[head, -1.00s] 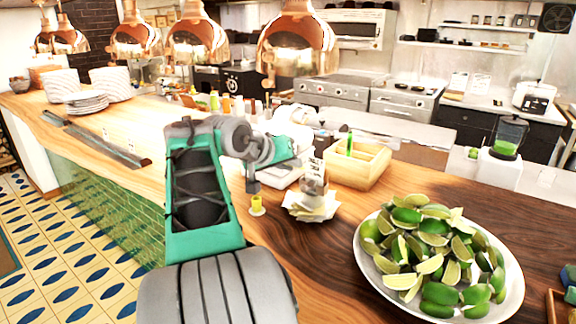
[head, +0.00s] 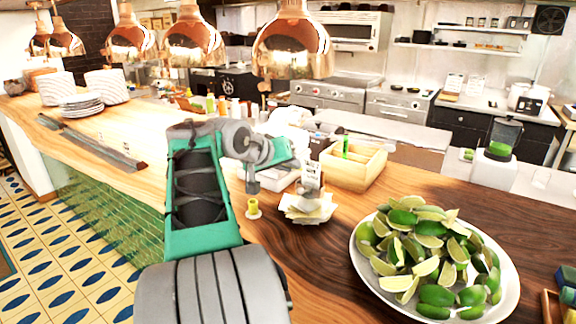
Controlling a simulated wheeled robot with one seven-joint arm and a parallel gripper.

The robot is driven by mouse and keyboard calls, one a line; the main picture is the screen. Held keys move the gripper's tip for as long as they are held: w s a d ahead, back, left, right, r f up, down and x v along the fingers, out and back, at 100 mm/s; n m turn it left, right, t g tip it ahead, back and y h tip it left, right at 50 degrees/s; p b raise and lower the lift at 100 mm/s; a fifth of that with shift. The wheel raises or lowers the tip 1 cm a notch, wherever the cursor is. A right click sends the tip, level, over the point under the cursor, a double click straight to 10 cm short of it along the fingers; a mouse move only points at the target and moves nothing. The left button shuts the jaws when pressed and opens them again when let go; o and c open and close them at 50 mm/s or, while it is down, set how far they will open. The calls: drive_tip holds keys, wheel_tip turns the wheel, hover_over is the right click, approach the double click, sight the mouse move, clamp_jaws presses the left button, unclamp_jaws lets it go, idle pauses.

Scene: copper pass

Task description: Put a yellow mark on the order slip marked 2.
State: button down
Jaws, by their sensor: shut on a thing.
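The order slips (head: 306,212) lie as a pale, overlapping pile on the wooden counter. Their numbers are too small to read, so I cannot tell which is marked 2. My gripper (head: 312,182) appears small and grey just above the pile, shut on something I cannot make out. I cannot tell whether it touches the paper. A small yellow piece with a round base (head: 253,209) stands on the counter left of the slips. A dark part shows just above it in the picture. No yellow mark is readable on the slips.
A wooden box (head: 357,180) with a green upright item stands behind and right of the slips. A large plate of limes (head: 362,268) fills the right front. Copper lamps (head: 292,48) hang above. Stacked plates (head: 82,103) stand far left. Bare counter lies before the slips.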

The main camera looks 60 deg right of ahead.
drive_tip(key=shift+s+d, duration=0.1)
drive_tip(key=shift+d, duration=0.25)
drive_tip(key=shift+s, duration=0.1)
drive_tip(key=shift+s+r+p, duration=0.15)
drive_tip(key=shift+r+p, duration=0.05)
drive_tip(key=shift+p, duration=0.2)
drive_tip(key=shift+w+f, duration=0.15)
drive_tip(key=shift+w, duration=0.15)
idle(0.5)
drive_tip(key=shift+w+a, duration=0.25)
drive_tip(key=shift+a, duration=1.25)
drive_tip(key=shift+w+a, duration=0.2)
drive_tip(key=shift+a, duration=1.25)
